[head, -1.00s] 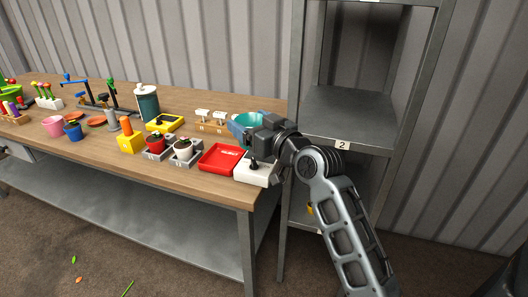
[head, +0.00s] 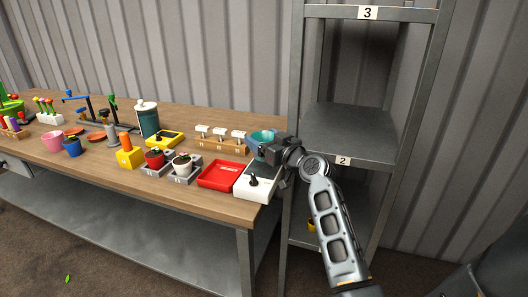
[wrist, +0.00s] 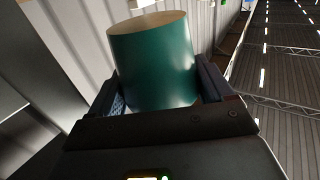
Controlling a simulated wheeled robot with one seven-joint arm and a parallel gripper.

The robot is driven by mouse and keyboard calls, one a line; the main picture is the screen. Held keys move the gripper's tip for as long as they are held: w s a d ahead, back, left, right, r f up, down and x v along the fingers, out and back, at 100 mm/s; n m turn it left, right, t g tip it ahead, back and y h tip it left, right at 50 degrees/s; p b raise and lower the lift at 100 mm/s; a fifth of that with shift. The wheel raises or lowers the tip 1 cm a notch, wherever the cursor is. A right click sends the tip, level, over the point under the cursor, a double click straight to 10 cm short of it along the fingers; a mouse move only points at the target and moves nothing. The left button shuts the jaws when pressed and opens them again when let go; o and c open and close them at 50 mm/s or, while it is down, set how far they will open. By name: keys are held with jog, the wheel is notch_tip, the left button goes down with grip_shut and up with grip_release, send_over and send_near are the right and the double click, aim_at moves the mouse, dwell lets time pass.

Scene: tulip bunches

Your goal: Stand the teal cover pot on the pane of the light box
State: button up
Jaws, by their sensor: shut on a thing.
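The teal cover pot (head: 262,137) is held above the right end of the workbench in the head view. In the wrist view the pot (wrist: 152,65) fills the space between both fingers. My gripper (head: 272,147) is shut on the pot; its fingers also show in the wrist view (wrist: 160,88). My gripper hides part of the pot in the head view. A white box with a black knob (head: 254,183) stands at the bench's right front corner, below and left of my gripper. I cannot tell whether it is the light box; no lit pane is clear.
A red tray (head: 220,176) lies left of the white box. A wooden rack with white pieces (head: 221,144) is just left of the pot. A metal shelf unit (head: 297,110) stands close right.

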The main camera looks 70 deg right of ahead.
jog(key=shift+f, duration=1.75)
jog(key=shift+f+b, duration=0.15)
jog(key=shift+b, duration=0.25)
jog(key=o, duration=0.9)
jog(key=shift+r+p, duration=0.25)
jog(key=shift+p, duration=0.05)
jog(key=shift+b+v, duration=1.05)
jog(key=shift+v, duration=5)
